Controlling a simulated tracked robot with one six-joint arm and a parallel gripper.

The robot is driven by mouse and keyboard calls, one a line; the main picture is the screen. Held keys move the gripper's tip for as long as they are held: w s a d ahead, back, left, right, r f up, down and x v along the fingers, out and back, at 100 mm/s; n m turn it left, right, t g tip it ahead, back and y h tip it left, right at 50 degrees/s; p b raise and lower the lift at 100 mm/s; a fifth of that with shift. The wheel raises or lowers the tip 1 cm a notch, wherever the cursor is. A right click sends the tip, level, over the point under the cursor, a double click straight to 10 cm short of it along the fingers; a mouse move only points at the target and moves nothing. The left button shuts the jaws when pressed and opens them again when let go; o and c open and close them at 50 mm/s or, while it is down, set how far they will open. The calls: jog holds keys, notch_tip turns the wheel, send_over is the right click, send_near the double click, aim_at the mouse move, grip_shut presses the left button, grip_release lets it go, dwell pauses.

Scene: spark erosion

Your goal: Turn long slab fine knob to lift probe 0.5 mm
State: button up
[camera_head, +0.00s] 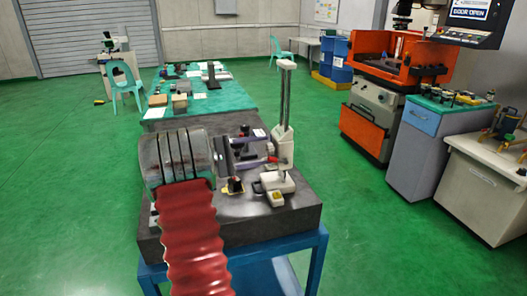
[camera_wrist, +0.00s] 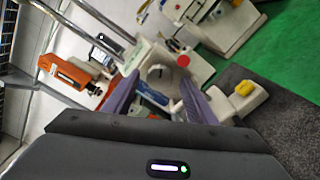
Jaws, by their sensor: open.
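A stand with a pale upright column (camera_head: 286,105) and a white base (camera_head: 276,187) is on the dark stone slab (camera_head: 235,228). My gripper (camera_head: 273,151) is open beside the column's lower part, its purple fingers pointing at it. In the wrist view my gripper (camera_wrist: 160,80) has its fingers apart, with a pale ring-shaped part of the stand (camera_wrist: 160,72) beyond and between the tips. A red round disc (camera_wrist: 183,60) shows just right of that part. I cannot tell whether it is the fine knob, nor whether a finger touches anything.
A yellow part (camera_wrist: 244,88) sits on the white base close to the right finger. Small items (camera_head: 236,186) lie on the slab near the base. A green-topped table (camera_head: 225,98) with several objects stands behind. An orange machine (camera_head: 375,60) stands at the right rear.

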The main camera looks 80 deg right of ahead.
jog(key=shift+s+d, duration=0.3)
jog(key=shift+s, duration=0.2)
jog(key=shift+c, duration=0.5)
jog(key=c, duration=0.9)
